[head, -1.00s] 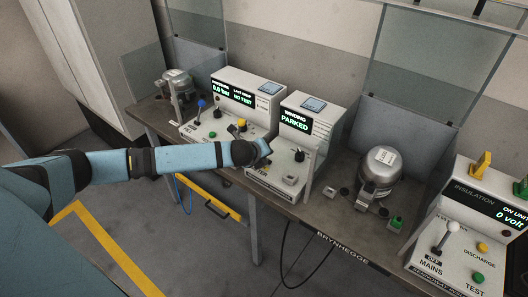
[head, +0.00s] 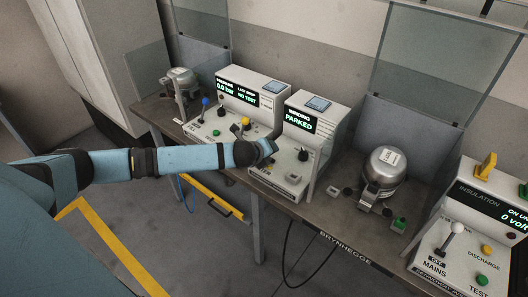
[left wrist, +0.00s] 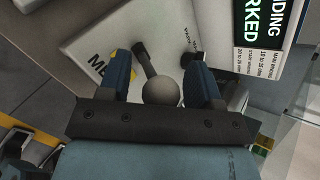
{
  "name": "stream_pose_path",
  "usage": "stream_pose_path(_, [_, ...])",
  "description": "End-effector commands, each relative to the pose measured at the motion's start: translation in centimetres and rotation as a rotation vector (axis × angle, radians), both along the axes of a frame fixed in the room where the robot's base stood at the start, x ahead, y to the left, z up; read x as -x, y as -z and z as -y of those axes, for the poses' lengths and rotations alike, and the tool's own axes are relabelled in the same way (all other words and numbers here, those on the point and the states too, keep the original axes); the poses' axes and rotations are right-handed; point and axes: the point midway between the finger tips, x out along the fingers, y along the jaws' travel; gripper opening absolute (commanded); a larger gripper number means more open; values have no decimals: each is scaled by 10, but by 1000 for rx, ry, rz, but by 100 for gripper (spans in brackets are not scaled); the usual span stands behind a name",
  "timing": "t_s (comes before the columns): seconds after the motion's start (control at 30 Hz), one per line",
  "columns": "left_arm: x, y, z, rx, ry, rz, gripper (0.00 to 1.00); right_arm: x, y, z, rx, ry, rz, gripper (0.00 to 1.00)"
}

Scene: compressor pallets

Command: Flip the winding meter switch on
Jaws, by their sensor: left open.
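The winding meter (head: 327,117) is a white console on the bench, its display reading "WINDING PARKED". Its sloped panel carries a black knob (head: 303,155). In the left wrist view, a toggle lever with a grey ball end (left wrist: 161,90) rises from the white panel (left wrist: 110,30), beside lettering that starts "ME". My left gripper (head: 268,148) is over the panel's left part. In the wrist view its open fingers (left wrist: 160,82) stand on either side of the ball, with no clear contact on it. The head view hides the lever behind my gripper. My right gripper is out of view.
A pressure console (head: 262,88) stands left of the winding meter. A silver compressor (head: 384,172) sits to its right, with a green-topped block (head: 399,225). The insulation console (head: 470,225) is at far right. Clear screens (head: 425,65) rise behind the bench.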

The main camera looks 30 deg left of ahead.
Motion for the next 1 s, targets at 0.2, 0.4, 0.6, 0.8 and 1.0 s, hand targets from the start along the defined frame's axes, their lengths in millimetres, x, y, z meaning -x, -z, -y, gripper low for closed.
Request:
stream_pose_path(0.2, [18, -13, 1, 0, 1, -1, 58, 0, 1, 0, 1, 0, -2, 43])
stream_pose_path(0.4, [54, -41, 2, -1, 2, 1, 58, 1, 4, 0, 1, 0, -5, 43])
stream_pose_path(0.6, [87, -67, 4, -1, 2, 1, 58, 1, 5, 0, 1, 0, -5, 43])
stream_pose_path(0.8, [105, -82, 6, 0, 0, 1, 58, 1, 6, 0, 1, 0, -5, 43])
stream_pose_path(1.0, [109, -85, 6, -1, -1, 1, 58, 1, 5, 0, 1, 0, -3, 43])
